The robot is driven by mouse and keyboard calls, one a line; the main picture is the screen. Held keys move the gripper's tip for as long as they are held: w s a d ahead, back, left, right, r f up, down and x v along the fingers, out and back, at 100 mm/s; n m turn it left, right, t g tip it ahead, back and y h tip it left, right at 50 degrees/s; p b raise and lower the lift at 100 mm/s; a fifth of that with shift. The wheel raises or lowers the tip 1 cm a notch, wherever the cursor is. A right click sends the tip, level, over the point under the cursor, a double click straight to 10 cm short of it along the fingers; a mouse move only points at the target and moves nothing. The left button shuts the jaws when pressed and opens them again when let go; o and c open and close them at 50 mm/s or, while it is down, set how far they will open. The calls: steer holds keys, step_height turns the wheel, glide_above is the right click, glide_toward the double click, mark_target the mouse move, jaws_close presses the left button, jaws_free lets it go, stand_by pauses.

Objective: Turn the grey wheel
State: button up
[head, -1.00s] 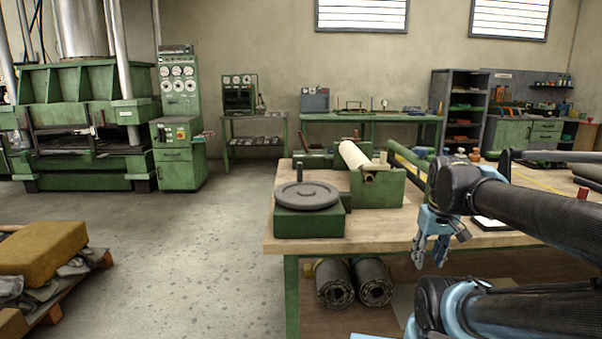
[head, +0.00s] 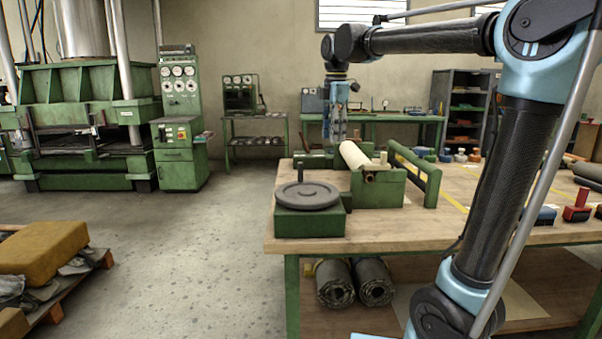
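The grey wheel (head: 308,196) lies flat on top of a green box (head: 300,222) at the near left corner of the wooden bench. A short upright handle (head: 300,170) stands on the wheel's far side. My gripper (head: 337,140) hangs pointing down, above and beyond the wheel, slightly to its right in the picture. It is apart from the wheel and touches nothing that I can see. Its fingers are small and seen nearly edge-on, so I cannot tell how far they are apart.
Red and blue stamp-like tools (head: 577,208) are at the bench's right. The bench top in front of the stand is clear.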

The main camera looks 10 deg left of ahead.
mark_target(300, 181)
steer(key=a+r+n, duration=0.3)
steer(key=a+n, duration=0.2)
steer(key=a, duration=0.6)
steer(key=f, duration=1.1)
steer(key=w+f, duration=0.1)
steer(key=f, duration=0.5)
steer(key=shift+d, duration=0.1)
jaws_close()
steer(key=shift+n, duration=0.3)
